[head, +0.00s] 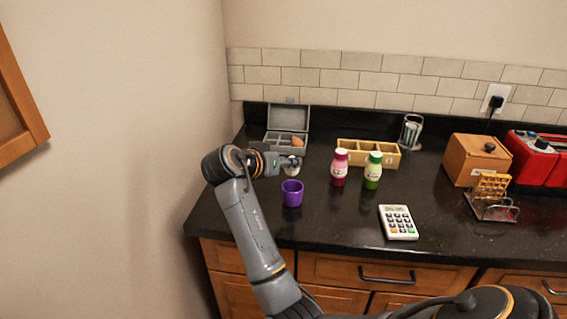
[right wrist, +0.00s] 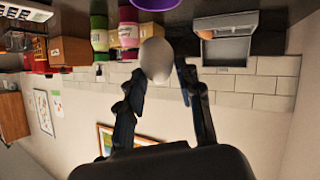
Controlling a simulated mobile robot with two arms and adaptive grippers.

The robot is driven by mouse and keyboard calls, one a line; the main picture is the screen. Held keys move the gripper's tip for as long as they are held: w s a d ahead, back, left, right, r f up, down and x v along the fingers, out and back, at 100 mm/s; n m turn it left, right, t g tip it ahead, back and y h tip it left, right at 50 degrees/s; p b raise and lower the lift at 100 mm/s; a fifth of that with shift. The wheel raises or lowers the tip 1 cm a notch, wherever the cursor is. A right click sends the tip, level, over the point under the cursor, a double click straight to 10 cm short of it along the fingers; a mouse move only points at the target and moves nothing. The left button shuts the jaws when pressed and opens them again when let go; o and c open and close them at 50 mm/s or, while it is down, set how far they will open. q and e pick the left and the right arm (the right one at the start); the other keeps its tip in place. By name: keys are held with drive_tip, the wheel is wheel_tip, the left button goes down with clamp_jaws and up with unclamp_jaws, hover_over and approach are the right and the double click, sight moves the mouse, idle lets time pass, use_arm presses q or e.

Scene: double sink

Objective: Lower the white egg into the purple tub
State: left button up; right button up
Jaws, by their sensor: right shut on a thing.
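The white egg (head: 291,169) is held in my right gripper (head: 284,163), just behind and above the purple tub in the head view. In the right wrist view the egg (right wrist: 155,58) sits between the fingers of the gripper (right wrist: 168,72), against the left finger. The purple tub (head: 292,197) stands upright on the dark counter, open at the top. Its edge shows at the top of the right wrist view (right wrist: 155,4). The inside of the tub is mostly hidden. My left gripper is not in view.
A grey open box (head: 288,97) with a brown egg (head: 297,142) stands behind the gripper. A pink bottle (head: 339,168) and a green bottle (head: 372,171) stand right of the tub, before a wooden divided tray (head: 354,147). A calculator (head: 398,222) lies front right.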

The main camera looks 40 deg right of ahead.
sight(287, 173)
drive_tip(key=shift+d, duration=0.3)
drive_tip(key=shift+f, duration=0.15)
drive_tip(key=shift+a+f+b, duration=0.1)
drive_tip(key=shift+f+b, duration=0.3)
drive_tip(key=shift+f, duration=0.2)
drive_tip(key=shift+f+b, duration=0.6)
drive_tip(key=shift+f, duration=0.6)
drive_tip(key=shift+f+b, duration=0.8)
drive_tip(key=shift+f, duration=0.5)
idle(0.4)
drive_tip(key=o, duration=0.9)
